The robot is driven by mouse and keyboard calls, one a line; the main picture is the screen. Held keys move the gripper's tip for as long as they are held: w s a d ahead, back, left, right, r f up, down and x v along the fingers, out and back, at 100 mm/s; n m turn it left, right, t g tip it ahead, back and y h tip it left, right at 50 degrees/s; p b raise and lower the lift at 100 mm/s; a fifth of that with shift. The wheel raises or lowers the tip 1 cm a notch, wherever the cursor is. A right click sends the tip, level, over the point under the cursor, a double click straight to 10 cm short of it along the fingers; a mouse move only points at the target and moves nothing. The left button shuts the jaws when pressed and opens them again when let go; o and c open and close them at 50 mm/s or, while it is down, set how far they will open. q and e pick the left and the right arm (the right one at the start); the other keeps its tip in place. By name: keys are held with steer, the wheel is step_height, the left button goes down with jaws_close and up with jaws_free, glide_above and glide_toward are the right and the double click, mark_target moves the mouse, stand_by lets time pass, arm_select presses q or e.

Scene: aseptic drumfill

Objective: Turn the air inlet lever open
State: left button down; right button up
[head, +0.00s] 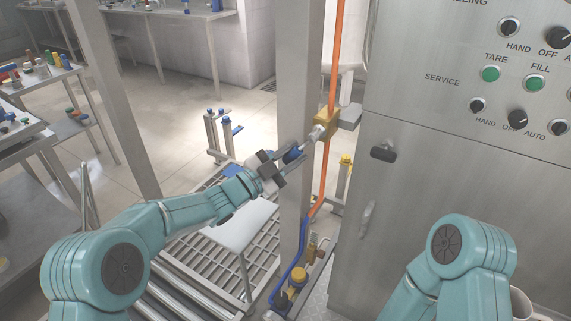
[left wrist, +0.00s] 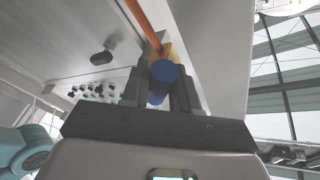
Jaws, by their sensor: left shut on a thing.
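The air inlet lever has a blue handle (head: 292,155) on the side of a yellow valve body (head: 326,122), mounted by the steel post. My left gripper (head: 288,160) is shut on this handle. In the left wrist view the blue handle (left wrist: 162,82) sits between the two dark fingers of my left gripper (left wrist: 158,92), with the yellow body (left wrist: 172,50) just behind it. The fingers hide part of the handle. My right arm shows at the lower right of the head view, but its gripper is out of frame.
An orange hose (head: 337,50) runs up from the valve, and a blue hose (head: 288,272) runs low by the post. The steel post (head: 296,60) stands close to my left gripper. A control cabinet (head: 440,220) fills the right side. A roller conveyor (head: 185,262) lies below.

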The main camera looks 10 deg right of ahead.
arm_select(q)
steer(key=shift+s+d+f+n+t+y+b, duration=0.15)
steer(key=shift+s+d+f+n+t+b, duration=0.4)
steer(key=shift+n+b, duration=1.15)
steer(key=shift+s+d+f+n+t+y+b, duration=0.1)
steer(key=shift+s+d+n+t+b, duration=0.5)
steer(key=shift+n+b, duration=1.15)
steer(key=shift+s+d+f+n+t+y+b, duration=0.15)
steer(key=shift+s+d+f+n+t+b, duration=0.15)
steer(key=shift+d+n+t+b, duration=1)
steer(key=shift+a+n+g+b, duration=0.25)
steer(key=shift+a+b, duration=0.25)
steer(key=shift+a, duration=0.05)
steer(key=c, duration=0.9)
jaws_free()
steer(key=shift+r, duration=0.1)
steer(key=shift+c, duration=0.2)
steer(key=b+v, duration=0.1)
steer(key=v, duration=1.5)
steer(key=shift+s, duration=0.1)
